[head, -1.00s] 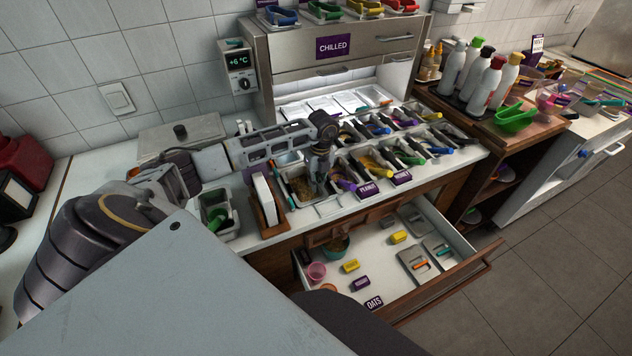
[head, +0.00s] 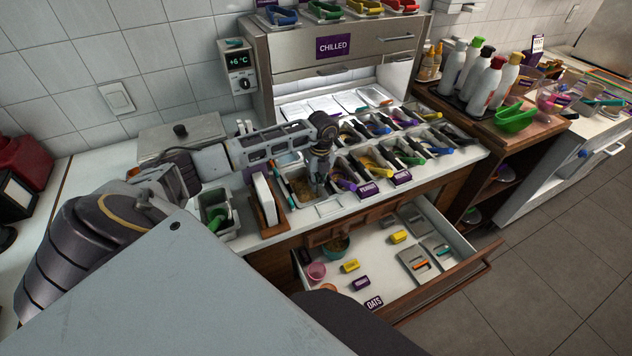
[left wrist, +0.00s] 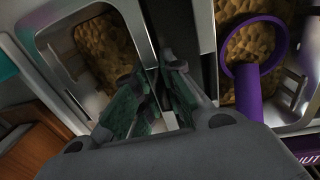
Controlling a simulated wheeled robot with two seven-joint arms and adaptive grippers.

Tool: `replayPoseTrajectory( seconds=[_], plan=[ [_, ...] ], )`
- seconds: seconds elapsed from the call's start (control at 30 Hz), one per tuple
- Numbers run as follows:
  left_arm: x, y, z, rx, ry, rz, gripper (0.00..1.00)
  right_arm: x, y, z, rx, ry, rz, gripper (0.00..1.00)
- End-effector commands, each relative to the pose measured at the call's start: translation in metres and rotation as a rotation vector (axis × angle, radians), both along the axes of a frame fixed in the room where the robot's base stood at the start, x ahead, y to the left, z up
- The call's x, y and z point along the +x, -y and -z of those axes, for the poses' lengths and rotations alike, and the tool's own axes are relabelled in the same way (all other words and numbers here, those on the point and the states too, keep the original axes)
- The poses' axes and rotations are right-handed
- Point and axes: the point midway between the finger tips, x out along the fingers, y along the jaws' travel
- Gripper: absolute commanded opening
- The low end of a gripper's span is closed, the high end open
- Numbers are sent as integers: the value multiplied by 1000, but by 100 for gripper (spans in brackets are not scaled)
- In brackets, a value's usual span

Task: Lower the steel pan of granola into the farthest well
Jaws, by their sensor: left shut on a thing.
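The steel pan (head: 291,200) of brown granola is at the left end of the front row of topping pans in the head view. In the left wrist view, its metal rim (left wrist: 57,63) and the granola (left wrist: 103,45) fill the upper left. My left gripper (head: 318,188) points down at the pan's right side. Its fingers (left wrist: 155,115) are shut on the pan's right wall, beside the neighbouring pan. The pan sits at or very near counter level; I cannot tell whether it rests fully in its well. The fingers hide part of the wall. My right gripper is not in view.
A pan with a purple scoop (left wrist: 262,60) stands close on the right. A wooden holder (head: 266,215) with a white board stands left of the pan. An open drawer (head: 430,282) juts out below the counter. The chilled cabinet (head: 345,45) rises behind.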

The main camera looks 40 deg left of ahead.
Motion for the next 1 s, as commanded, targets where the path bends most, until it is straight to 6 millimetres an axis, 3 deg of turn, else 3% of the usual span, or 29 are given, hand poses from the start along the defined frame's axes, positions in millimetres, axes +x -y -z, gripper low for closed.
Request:
replayPoseTrajectory(
  seconds=[0.23,0.27,0.43,0.67,0.8,1.0],
  plan=[
    [0,0,0,0,1,0,0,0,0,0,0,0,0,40],
    [0,0,0,0,1,0,14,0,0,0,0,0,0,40],
    [0,0,0,0,1,0,36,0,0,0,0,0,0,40],
    [0,0,0,0,1,0,36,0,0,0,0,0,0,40],
    [0,0,0,0,0,0,54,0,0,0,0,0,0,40],
    [0,0,0,-1,2,0,54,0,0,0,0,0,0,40]
  ],
)
